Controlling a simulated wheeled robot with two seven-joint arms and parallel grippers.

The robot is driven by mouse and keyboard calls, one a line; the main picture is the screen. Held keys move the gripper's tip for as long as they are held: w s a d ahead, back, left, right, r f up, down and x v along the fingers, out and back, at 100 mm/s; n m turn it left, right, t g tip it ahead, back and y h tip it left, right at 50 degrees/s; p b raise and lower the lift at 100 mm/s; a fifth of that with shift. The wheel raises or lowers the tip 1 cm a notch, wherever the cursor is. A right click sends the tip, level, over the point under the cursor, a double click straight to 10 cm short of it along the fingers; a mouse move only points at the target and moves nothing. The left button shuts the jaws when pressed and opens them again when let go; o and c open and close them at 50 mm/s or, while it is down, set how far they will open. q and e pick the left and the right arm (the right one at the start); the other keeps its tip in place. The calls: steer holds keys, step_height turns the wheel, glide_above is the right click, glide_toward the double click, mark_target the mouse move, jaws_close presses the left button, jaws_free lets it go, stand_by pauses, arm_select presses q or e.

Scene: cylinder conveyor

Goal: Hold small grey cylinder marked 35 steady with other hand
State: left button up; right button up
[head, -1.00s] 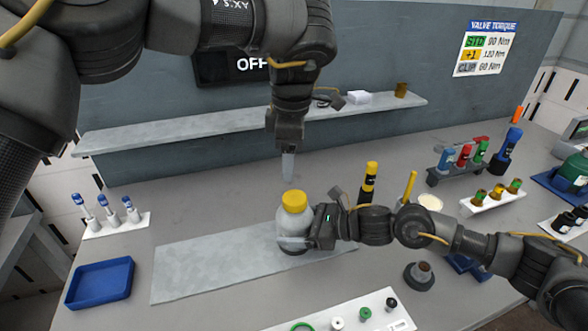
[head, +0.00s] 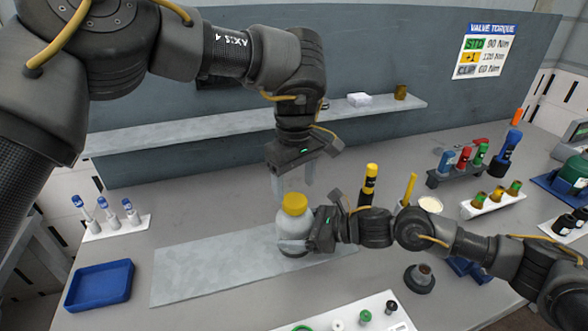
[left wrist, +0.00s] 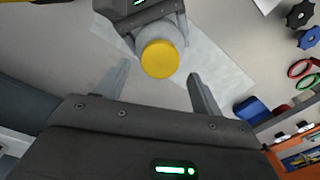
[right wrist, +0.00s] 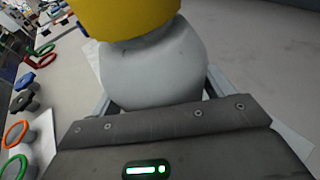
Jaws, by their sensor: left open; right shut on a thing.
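The small grey cylinder (head: 291,222) stands upright on the grey mat and has a yellow cap (head: 295,203); no 35 marking is readable. My right gripper (head: 300,243) is shut around its body from the right, and the right wrist view shows the grey body (right wrist: 160,75) between the fingers. My left gripper (head: 293,188) is open, pointing down just above the cap. In the left wrist view the yellow cap (left wrist: 159,59) lies between and beyond the open fingers, apart from them.
The grey mat (head: 200,270) is otherwise clear. A blue tray (head: 100,285) is at the left, near a white rack of blue-topped vials (head: 115,225). A yellow and black bottle (head: 369,183) stands behind my right arm. A shelf (head: 200,127) runs along the back panel.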

mark_target(294, 199)
arm_select(q)
steer(key=shift+f, duration=2.1)
